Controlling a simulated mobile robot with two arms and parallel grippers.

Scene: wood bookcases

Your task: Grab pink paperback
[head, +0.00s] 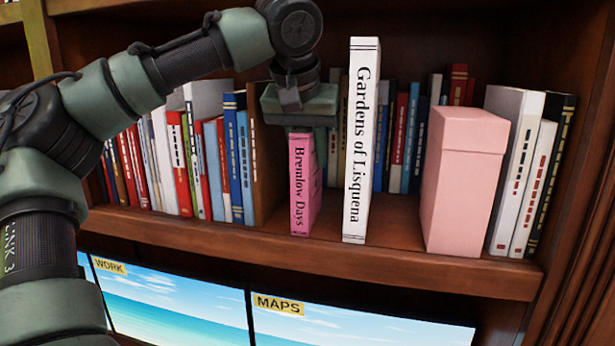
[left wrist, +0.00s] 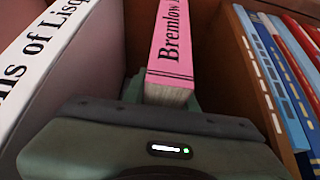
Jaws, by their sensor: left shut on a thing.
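The pink paperback (head: 303,190), titled "Bremlow Days", stands upright near the front of the shelf. My left gripper (head: 301,122) comes down over its top from above and is shut on it. The book's upper end is hidden by the gripper in the head view. In the left wrist view the pink spine (left wrist: 170,45) runs away from the gripper body (left wrist: 165,140), with the page edges showing at the near end. I cannot tell whether the book still touches the shelf. My right gripper is not in view.
A tall white book (head: 361,140), "Gardens of Lisquena", stands close to the right. A pink box (head: 463,180) is farther right. Rows of books (head: 185,155) stand to the left and behind. The shelf's front edge (head: 300,258) lies just before the paperback, with picture panels below.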

